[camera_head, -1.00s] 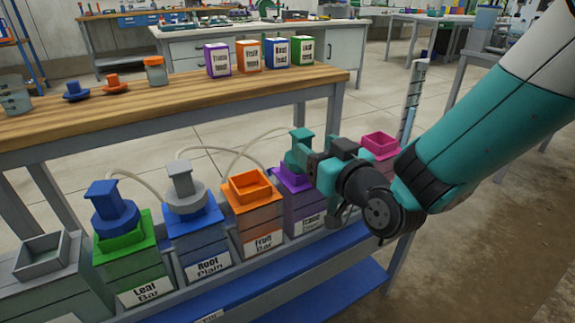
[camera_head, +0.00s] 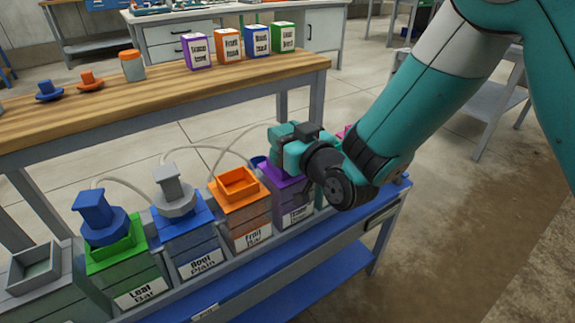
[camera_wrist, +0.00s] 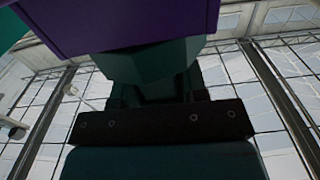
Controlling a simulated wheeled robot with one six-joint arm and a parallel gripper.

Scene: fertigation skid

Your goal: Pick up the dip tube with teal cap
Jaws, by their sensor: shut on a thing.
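The teal cap (camera_head: 284,131) shows only in part at the purple tank (camera_head: 284,180). My gripper (camera_head: 291,153) is at the purple tank's top and shut on the cap; my teal and black wrist hides most of the contact. In the wrist view, a dark teal block (camera_wrist: 148,72), apparently the cap, sits between the purple surface (camera_wrist: 120,25) and my gripper's black bar (camera_wrist: 160,125). The tube below the cap is not visible in either view.
Left of it stand orange (camera_head: 240,205), blue (camera_head: 186,235), green (camera_head: 122,265) and grey (camera_head: 40,280) tanks on a blue rack. Pale hoses (camera_head: 205,148) run behind them. A wooden bench (camera_head: 160,100) with small caps and coloured boxes lies behind. A pink tank is mostly hidden by my arm.

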